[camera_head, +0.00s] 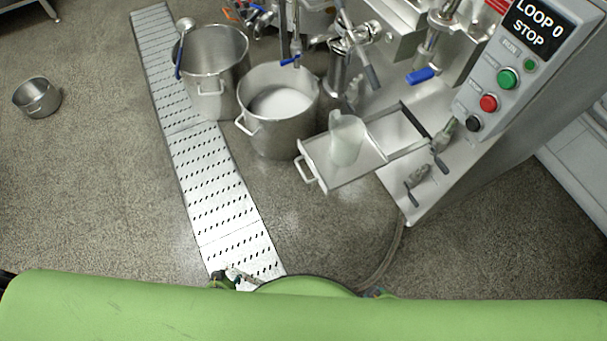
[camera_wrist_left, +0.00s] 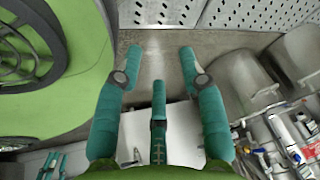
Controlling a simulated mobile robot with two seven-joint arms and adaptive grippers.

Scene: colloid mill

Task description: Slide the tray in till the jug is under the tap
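The metal tray (camera_head: 335,180) is pulled out from the machine on its frame, its bar handle (camera_head: 306,172) at the left end. A translucent jug (camera_head: 346,140) stands upright on it. A tap with a blue lever (camera_head: 421,75) hangs from the machine, up and right of the jug, which is not under it. My left gripper (camera_head: 235,278) is low in the head view, well apart from the tray. In the left wrist view, its teal fingers (camera_wrist_left: 158,62) are spread with nothing between them. My right gripper is not clearly shown; my green body hides the bottom of the head view.
Two steel pots, one empty (camera_head: 212,60) and one with white contents (camera_head: 262,128), stand left of the tray. A perforated drain strip (camera_head: 205,180) crosses the floor. A control panel (camera_head: 510,75) is at right. A hose (camera_head: 392,255) lies below the tray.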

